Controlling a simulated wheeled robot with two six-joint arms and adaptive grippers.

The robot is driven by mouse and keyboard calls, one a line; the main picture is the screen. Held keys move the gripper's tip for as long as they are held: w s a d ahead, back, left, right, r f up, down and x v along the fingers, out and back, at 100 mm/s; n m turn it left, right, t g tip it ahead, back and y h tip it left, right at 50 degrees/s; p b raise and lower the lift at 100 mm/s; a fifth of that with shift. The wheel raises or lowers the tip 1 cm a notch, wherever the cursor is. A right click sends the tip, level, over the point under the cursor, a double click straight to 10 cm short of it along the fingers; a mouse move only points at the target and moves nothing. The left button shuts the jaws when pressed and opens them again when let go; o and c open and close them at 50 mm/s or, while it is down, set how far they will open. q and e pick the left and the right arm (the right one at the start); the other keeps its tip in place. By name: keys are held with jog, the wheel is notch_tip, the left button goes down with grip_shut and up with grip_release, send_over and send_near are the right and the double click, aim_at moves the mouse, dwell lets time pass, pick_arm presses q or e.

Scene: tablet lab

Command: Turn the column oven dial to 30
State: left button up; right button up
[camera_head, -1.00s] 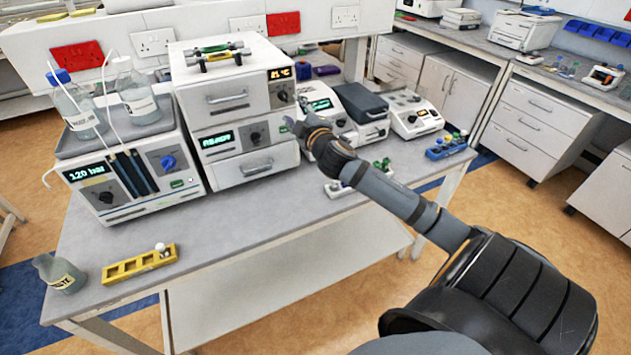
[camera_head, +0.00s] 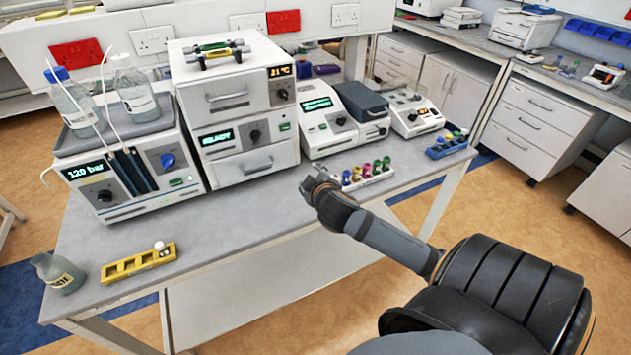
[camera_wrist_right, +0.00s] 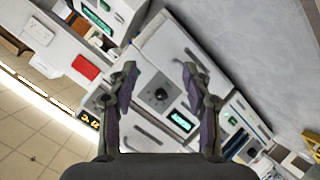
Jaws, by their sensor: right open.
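The column oven is the top unit of the stacked instrument, with an orange display (camera_head: 279,71) that seems to read 31 °C. Its dark dial (camera_head: 282,95) sits below the display and is unobstructed in the head view. My right gripper (camera_head: 308,184) is open and empty, in front of and below the stack, apart from the dial. In the right wrist view its two fingers (camera_wrist_right: 160,85) stand wide apart, facing the stack. A dark knob (camera_wrist_right: 161,94) beside a green display shows between them. The orange display (camera_wrist_right: 88,120) is left of the left finger. My left gripper is out of view.
The middle unit has a green READY display (camera_head: 216,138) and its own knob (camera_head: 255,135). A pump (camera_head: 128,175) with bottles stands left. A rack of coloured vials (camera_head: 366,174) is close right of my gripper. The front tabletop is mostly clear.

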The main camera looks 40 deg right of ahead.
jog(key=s+a+f+m+g, duration=0.1)
jog(key=s+a+f+g, duration=0.1)
jog(key=s+f, duration=0.3)
notch_tip(320, 180, down, 2)
jog(key=shift+a+g+y, duration=0.15)
jog(key=shift+g+y, duration=0.15)
jog(key=shift+g, duration=0.1)
jog(key=s+a+f+m+g+y, duration=0.1)
jog(key=s+a+f+g+y, duration=0.15)
jog(key=s+a, duration=0.35)
jog(key=s+a+f+m+g+y, duration=0.1)
jog(key=s+a+f+m+g, duration=0.2)
jog(key=s, duration=0.5)
jog(key=s+d+f+n+g, duration=0.1)
jog(key=s+f, duration=0.1)
jog(key=f, duration=1.3)
jog(key=s+d+f+g, duration=0.1)
jog(key=f, duration=1.3)
jog(key=s+d+f, duration=0.1)
jog(key=s+f, duration=1.3)
jog(key=s, duration=0.4)
jog(key=shift+f, duration=0.25)
jog(key=shift+g, duration=0.25)
jog(key=shift+c, duration=0.3)
